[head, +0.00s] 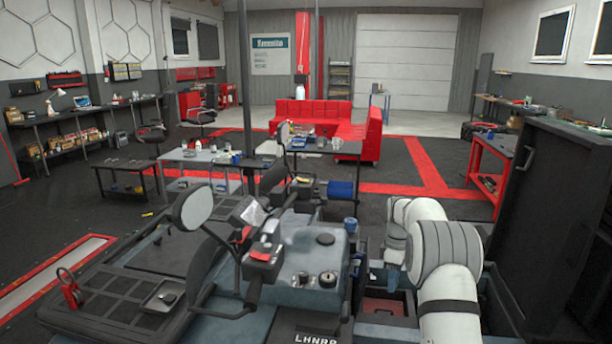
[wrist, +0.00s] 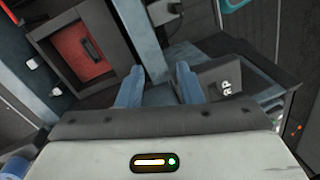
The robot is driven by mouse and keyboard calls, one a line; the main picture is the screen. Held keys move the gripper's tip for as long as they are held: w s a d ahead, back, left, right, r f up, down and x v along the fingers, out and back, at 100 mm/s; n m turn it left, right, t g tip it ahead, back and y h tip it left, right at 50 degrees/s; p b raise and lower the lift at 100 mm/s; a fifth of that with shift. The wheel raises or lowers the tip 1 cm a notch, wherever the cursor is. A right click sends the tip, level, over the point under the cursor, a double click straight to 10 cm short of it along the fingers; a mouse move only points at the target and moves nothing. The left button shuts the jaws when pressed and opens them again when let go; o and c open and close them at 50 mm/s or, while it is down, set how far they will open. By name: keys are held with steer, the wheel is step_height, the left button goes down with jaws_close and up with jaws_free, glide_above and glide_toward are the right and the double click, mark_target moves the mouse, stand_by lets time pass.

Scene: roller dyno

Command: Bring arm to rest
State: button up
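My arm (head: 446,262) is white with dark bands and rises at the right of the head view, bent over at the top. I cannot make out its fingertips in the head view. In the wrist view my gripper (wrist: 158,84) shows two blue-grey fingers standing apart, with nothing held between them. Below the fingers lies a dark surface with a dark block bearing white letters close by the right finger. A recess with a red floor (wrist: 82,54) is at the upper left of the wrist view.
A tall dark cabinet (head: 552,215) stands close at the right of my arm. A red workbench (head: 492,166) is behind it. Grey tables (head: 200,156) with small items stand at mid left, and a red sofa (head: 312,112) stands farther back. Open dark floor with red stripes lies between.

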steer(key=s+a+r+m+t+b, duration=0.1)
steer(key=s+a+r+m+b, duration=0.15)
steer(key=s+r, duration=0.45)
steer(key=s+a+r+m+t+b, duration=0.2)
steer(key=s+a+r+m, duration=0.15)
steer(key=s, duration=0.75)
steer(key=s+a+f+m+t+b, duration=0.1)
steer(key=s+a+f+m, duration=0.1)
steer(key=s, duration=0.9)
steer(key=s+a+f+m+t+b, duration=0.1)
steer(key=s+f+m, duration=0.3)
steer(key=s, duration=0.7)
steer(key=shift+a+f+m+b, duration=0.3)
steer(key=shift+a+f+b, duration=0.05)
steer(key=shift+b, duration=0.2)
